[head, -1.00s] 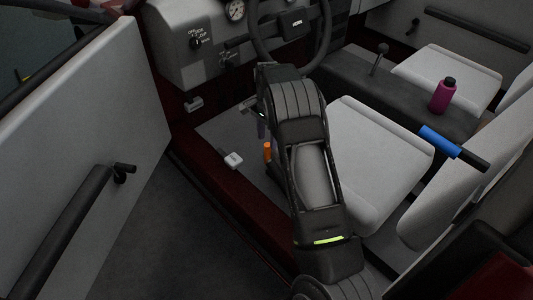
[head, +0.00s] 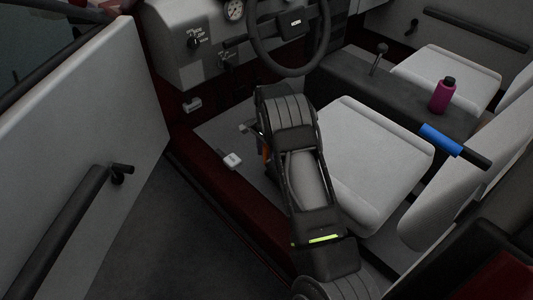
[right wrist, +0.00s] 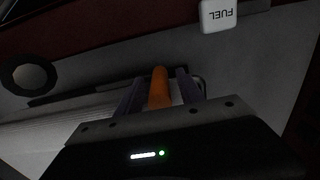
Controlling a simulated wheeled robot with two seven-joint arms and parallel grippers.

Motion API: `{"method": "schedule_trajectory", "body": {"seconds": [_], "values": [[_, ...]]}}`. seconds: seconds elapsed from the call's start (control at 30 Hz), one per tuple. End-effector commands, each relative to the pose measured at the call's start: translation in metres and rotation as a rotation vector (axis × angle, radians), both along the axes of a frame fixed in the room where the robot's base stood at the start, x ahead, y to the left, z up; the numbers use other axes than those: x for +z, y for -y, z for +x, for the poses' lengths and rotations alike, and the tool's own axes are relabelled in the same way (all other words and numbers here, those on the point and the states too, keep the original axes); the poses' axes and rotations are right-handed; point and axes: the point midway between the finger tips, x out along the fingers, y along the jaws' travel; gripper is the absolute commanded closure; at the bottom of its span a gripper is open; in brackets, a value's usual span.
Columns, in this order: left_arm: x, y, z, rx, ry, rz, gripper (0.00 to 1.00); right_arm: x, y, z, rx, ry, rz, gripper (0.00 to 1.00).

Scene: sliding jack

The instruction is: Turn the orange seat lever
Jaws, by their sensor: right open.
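The orange seat lever (head: 265,153) is a short upright bar low beside the near seat, partly hidden by my right arm in the head view. In the right wrist view the orange lever (right wrist: 158,88) stands between the two fingers of my right gripper (right wrist: 159,92). The gripper is open, with a finger on either side of the lever and a narrow gap showing on each side. In the head view my arm hides most of this gripper. My left gripper is not in view.
The near seat cushion (head: 370,155) is just right of my arm, with the steering wheel (head: 290,40) above. A white fuel switch (head: 232,160) sits on the floor left of the lever. The open door (head: 80,130) stands at left.

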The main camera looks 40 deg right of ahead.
Motion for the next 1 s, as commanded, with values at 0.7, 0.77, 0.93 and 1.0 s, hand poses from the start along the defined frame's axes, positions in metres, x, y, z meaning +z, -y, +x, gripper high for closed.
{"method": "schedule_trajectory", "body": {"seconds": [0.7, 0.77, 0.93, 1.0], "values": [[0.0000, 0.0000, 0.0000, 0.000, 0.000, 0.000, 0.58, 0.0006, 0.0001, 0.0001, 0.000, 0.000, 0.000, 1.00], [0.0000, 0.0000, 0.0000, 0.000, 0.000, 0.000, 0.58, 0.0006, 0.0001, 0.0001, 0.000, 0.001, 0.000, 1.00], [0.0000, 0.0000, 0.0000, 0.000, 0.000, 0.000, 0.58, 0.0007, 0.0001, 0.0002, 0.000, 0.001, 0.000, 1.00], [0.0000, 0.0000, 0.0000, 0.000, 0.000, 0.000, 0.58, 0.0007, 0.0001, 0.0002, 0.000, 0.001, 0.000, 1.00]]}}
